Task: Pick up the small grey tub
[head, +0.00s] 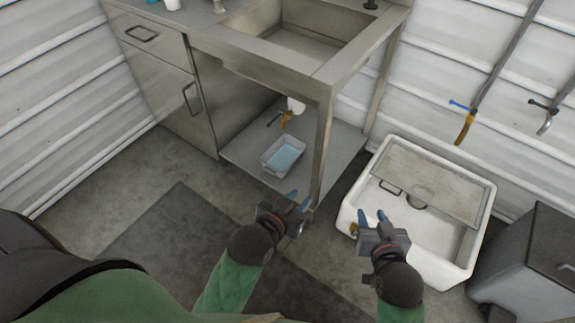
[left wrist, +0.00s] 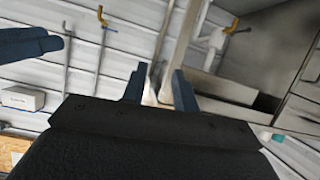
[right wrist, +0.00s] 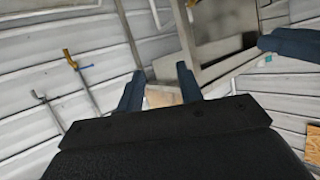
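The small grey tub (head: 283,155) sits on the lower shelf under the steel sink unit, with light blue water or a blue bottom showing inside. My left gripper (head: 299,199) is in front of the shelf, below and to the right of the tub in the head view, apart from it. Its two blue fingers (left wrist: 158,88) are spread and nothing is between them. My right gripper (head: 372,216) is over the near left rim of the white basin, with its fingers (right wrist: 160,90) apart and empty. I cannot make out the tub in either wrist view.
A steel sink unit (head: 322,78) stands over the shelf (head: 240,151); its front leg (head: 322,150) rises just right of the tub. A white basin (head: 440,262) with a grate (head: 430,180) and a dark grey bin (head: 530,270) stand at right.

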